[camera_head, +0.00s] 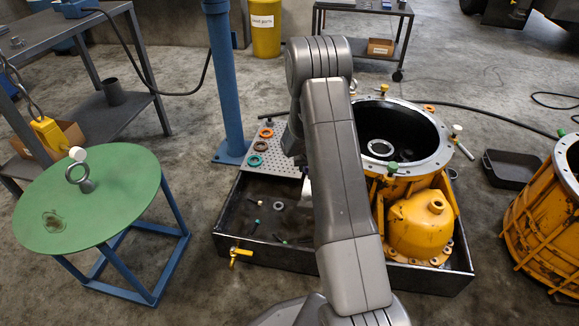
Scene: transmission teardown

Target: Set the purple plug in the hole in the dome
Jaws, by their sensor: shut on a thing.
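The yellow dome (422,225) stands in the black tray, right of my arm. It has a short round neck with a hole (437,206) at its top. My gripper (305,192) is mostly hidden behind my own arm, with only a pale sliver showing over the tray, left of the dome. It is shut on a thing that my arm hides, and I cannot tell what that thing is.
The tray (228,222) holds loose bolts, a perforated plate (283,165) with colored rings, and a tall yellow housing (440,150) behind the dome. A green round table (115,200) stands left. Another yellow housing (545,215) and a dark bin (512,168) stand right.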

